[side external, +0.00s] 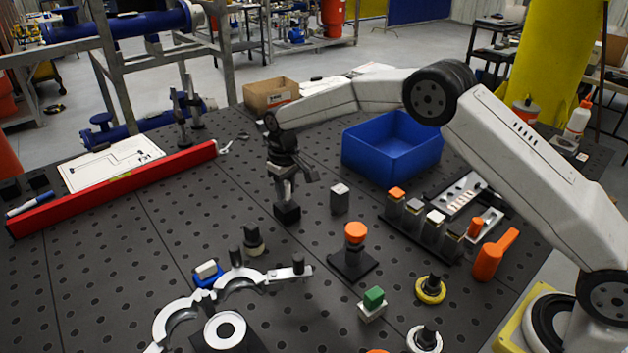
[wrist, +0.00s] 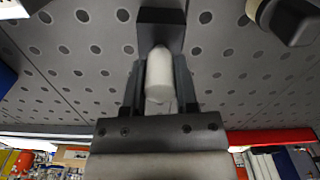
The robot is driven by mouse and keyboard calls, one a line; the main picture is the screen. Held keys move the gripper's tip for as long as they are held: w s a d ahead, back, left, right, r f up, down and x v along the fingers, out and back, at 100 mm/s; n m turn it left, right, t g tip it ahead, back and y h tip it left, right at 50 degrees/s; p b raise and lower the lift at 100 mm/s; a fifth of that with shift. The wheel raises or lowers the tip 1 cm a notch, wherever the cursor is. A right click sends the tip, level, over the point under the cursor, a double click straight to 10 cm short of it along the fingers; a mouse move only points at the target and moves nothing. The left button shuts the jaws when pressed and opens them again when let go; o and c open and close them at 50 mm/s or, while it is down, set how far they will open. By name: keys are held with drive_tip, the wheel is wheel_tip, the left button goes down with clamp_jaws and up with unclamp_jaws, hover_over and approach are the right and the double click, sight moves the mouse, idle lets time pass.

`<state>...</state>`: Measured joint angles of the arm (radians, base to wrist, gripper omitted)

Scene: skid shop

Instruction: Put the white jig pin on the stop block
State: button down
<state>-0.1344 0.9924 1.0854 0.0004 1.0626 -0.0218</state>
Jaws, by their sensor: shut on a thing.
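The white jig pin (wrist: 160,78) is upright between the two dark fingers of my gripper (wrist: 160,62) in the wrist view. My gripper (side external: 286,193) is shut on it near the middle of the table in the side view, where the fingers hide most of the pin. A small black block (side external: 287,212), which looks like the stop block, is directly under the fingertips. This block (wrist: 162,27) also shows just beyond the pin in the wrist view. I cannot tell whether the pin touches it.
A grey block (side external: 340,198) stands close to the right of my gripper. An orange-capped post (side external: 355,234), a dark pin (side external: 254,240) and a curved metal clamp (side external: 240,280) stand nearer the camera. A blue bin (side external: 392,148) is behind right; a red bar (side external: 120,186) lies left.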

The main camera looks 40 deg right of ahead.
sight(287, 183)
drive_tip(key=shift+f, duration=0.2)
drive_tip(key=shift+c, duration=1.9)
unclamp_jaws()
drive_tip(key=shift+r, duration=0.15)
wheel_tip(287, 183, up, 12)
drive_tip(key=shift+s+d, duration=0.1)
drive_tip(key=shift+s, duration=0.05)
drive_tip(key=s+d+f+t, duration=0.1)
drive_tip(key=s+d+f, duration=0.1)
drive_tip(key=s, duration=0.8)
drive_tip(key=s+d+f+m, duration=0.1)
drive_tip(key=s+d+f, duration=0.2)
drive_tip(key=s, duration=0.7)
drive_tip(key=s+d+f+t, duration=0.1)
drive_tip(key=s+d+f, duration=0.1)
drive_tip(key=s, duration=0.8)
drive_tip(key=shift+s+d+f+m+t, duration=0.3)
drive_tip(key=shift+d+f+m, duration=0.05)
drive_tip(key=shift+d+m, duration=0.05)
